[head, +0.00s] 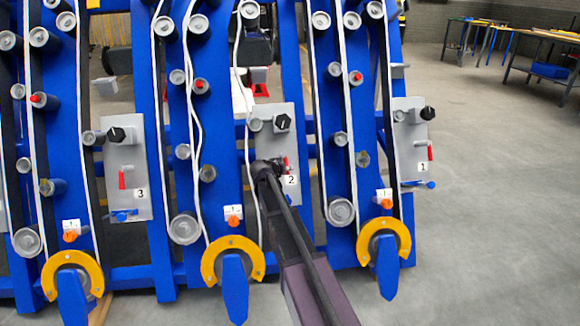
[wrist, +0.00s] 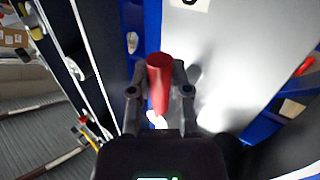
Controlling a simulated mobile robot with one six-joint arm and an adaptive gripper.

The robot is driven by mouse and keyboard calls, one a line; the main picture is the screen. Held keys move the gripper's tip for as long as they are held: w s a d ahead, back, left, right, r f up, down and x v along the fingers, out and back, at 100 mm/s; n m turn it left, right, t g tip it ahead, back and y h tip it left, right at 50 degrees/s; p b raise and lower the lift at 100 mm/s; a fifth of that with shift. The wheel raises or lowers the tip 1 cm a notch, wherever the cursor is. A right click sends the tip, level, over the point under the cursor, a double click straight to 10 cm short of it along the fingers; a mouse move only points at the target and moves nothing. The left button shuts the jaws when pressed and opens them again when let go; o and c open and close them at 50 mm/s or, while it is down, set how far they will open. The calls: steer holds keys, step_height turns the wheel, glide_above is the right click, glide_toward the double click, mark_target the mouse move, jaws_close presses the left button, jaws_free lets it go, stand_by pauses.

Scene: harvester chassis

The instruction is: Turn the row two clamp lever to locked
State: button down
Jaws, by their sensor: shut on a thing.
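The row two panel (head: 285,120) is a grey plate with a black knob (head: 283,122) and a label marked 2 (head: 291,180). Its red clamp lever (head: 286,160) shows only as a sliver beside my gripper (head: 268,167), which hides the rest. In the wrist view the red lever (wrist: 160,75) stands between the two dark fingers of my gripper (wrist: 160,90). The fingers are shut on it from both sides. The lever's pivot is hidden, so I cannot tell its exact angle.
Panel 3 (head: 142,165) and panel 1 (head: 409,120) flank it, their red levers (head: 122,180) (head: 430,152) hanging down. Blue row frames with rollers and yellow arcs (head: 232,243) stand close on both sides. Open floor (head: 490,200) lies to the right.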

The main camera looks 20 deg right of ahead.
steer(key=shift+w+a+m, duration=0.1)
steer(key=shift+w+m, duration=0.1)
steer(key=shift+m, duration=0.1)
steer(key=c, duration=0.6)
jaws_free()
steer(key=shift+o, duration=0.2)
steer(key=shift+s, duration=0.1)
steer(key=s+a+f+n+g+y+p, duration=0.1)
steer(key=s+a+n+g+y+p, duration=0.15)
steer(key=s+a, duration=0.65)
steer(key=s+a+f+n+g+y+p, duration=0.1)
steer(key=s+a+n+g+y+p, duration=0.2)
steer(key=s, duration=1.2)
steer(key=s+a+n+g+y+p, duration=0.1)
steer(key=s+a+g+y+p, duration=0.25)
steer(key=s, duration=0.85)
step_height(320, 180, up, 37)
steer(key=a+t+p, duration=0.1)
steer(key=p, duration=3.4)
steer(key=shift+a+f+y, duration=0.2)
steer(key=shift+a+y, duration=0.1)
steer(key=shift+a, duration=0.05)
